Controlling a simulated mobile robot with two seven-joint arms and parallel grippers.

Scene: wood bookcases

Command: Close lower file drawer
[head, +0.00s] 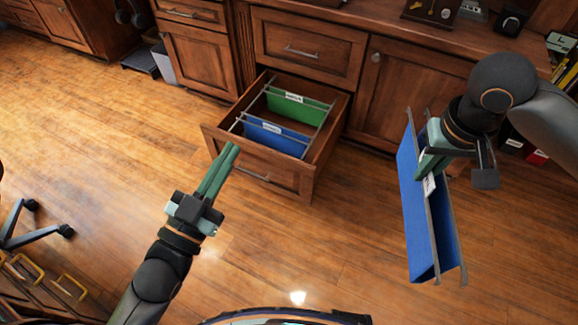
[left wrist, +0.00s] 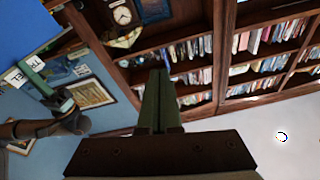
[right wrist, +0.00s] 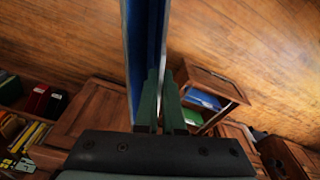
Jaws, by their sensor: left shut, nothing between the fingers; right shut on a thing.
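The lower file drawer (head: 292,180) is pulled out from the wooden cabinet. A green hanging folder (head: 297,106) and a blue hanging folder (head: 276,139) hang on its rails. It also shows small in the right wrist view (right wrist: 215,88). My left gripper (head: 232,150) is shut and empty, with its fingertips close to the drawer's front left part; I cannot tell if they touch. My right gripper (head: 422,170) is shut on another blue hanging folder (head: 415,215), held up right of the drawer. That folder shows edge-on between the fingers in the right wrist view (right wrist: 146,45).
A closed upper drawer (head: 305,48) sits above the open one. A closed cabinet door (head: 405,85) is to the right. A chair base (head: 35,225) stands at the left. The wood floor in front of the drawer is clear.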

